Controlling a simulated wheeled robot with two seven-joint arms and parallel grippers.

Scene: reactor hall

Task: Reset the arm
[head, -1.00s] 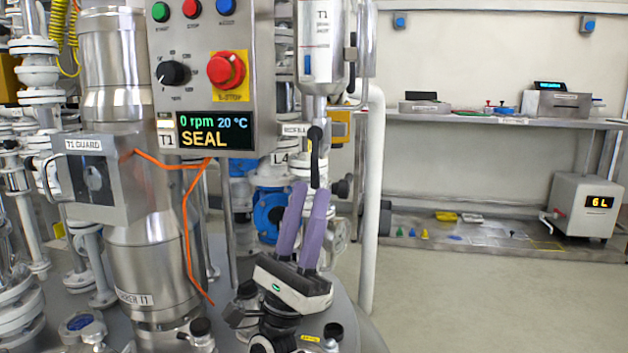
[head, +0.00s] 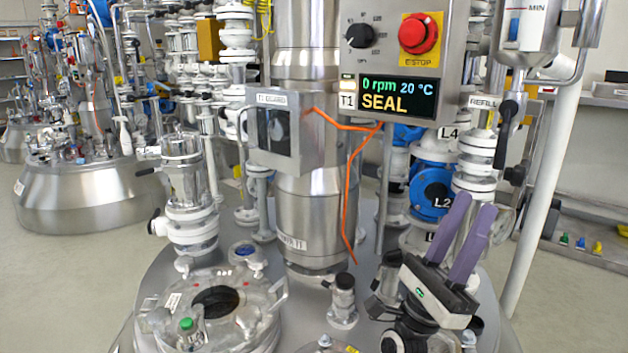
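My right gripper (head: 474,206) is in the lower right of the head view, with two purple fingers pointing up on a white and black body. The fingers stand apart with a gap between them, and nothing shows in the gap. The gripper is in front of the blue L2 valve (head: 431,188) and below the control box with the SEAL display (head: 397,98). I cannot tell whether it touches anything behind it. My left gripper is not in view.
The T1 guard (head: 280,132) and an orange cable (head: 349,190) hang at the central column. A white pipe (head: 545,150) stands right of my gripper. Another vessel (head: 75,195) stands at left.

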